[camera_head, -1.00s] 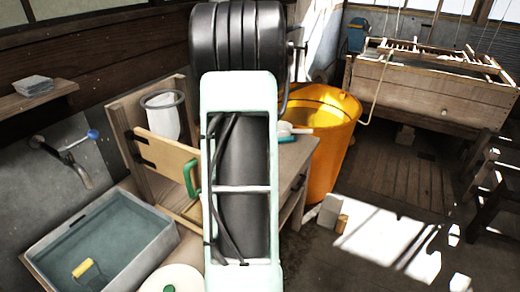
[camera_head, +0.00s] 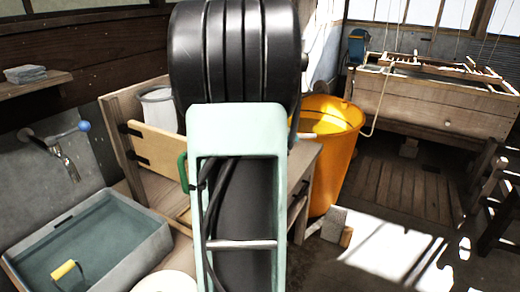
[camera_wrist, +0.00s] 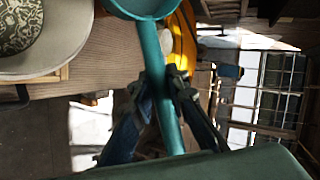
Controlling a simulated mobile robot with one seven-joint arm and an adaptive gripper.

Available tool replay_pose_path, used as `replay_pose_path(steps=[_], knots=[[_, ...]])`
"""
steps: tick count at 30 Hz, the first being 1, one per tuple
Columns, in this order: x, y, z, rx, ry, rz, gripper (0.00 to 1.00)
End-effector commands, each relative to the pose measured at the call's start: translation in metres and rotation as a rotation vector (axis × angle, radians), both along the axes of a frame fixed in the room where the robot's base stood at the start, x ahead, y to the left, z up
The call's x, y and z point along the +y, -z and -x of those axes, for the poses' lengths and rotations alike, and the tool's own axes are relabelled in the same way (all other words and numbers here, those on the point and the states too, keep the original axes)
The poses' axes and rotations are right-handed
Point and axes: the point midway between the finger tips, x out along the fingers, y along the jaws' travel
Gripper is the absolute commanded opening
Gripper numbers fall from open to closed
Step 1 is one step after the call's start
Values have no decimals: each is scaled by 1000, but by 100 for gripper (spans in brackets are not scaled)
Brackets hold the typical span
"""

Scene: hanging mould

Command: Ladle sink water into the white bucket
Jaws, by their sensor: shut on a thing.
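The sink (camera_head: 157,236) at lower left in the head view holds greenish water. A white cylindrical container (camera_head: 158,108), probably the white bucket, stands in the wooden cabinet behind it, partly hidden by my arm. In the wrist view, my gripper (camera_wrist: 165,82) is shut on the handle of a teal ladle (camera_wrist: 160,105). The ladle's round cup (camera_wrist: 145,7) is cut off by the top edge, so I cannot tell what it holds. In the head view my arm hides the gripper and ladle.
A yellow-handled tool (camera_head: 64,270) stands in the sink below the tap (camera_head: 70,165). A cream round object (camera_head: 165,284) sits at the bottom edge. The wooden counter (camera_head: 305,160) is right of my arm, beside a large orange tub (camera_head: 335,150). Open floor lies at right.

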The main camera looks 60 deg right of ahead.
Motion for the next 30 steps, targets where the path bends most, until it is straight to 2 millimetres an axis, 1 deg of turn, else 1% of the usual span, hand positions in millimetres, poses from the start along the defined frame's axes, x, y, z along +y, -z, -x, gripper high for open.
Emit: replay_pose_path(steps=[1, 10, 30], knots=[[1, 4, 0, -6, 0, 17, 0], [4, 3, 2, -39, 1, 115, 0], [11, 6, 3, -85, 1, 251, 0]])
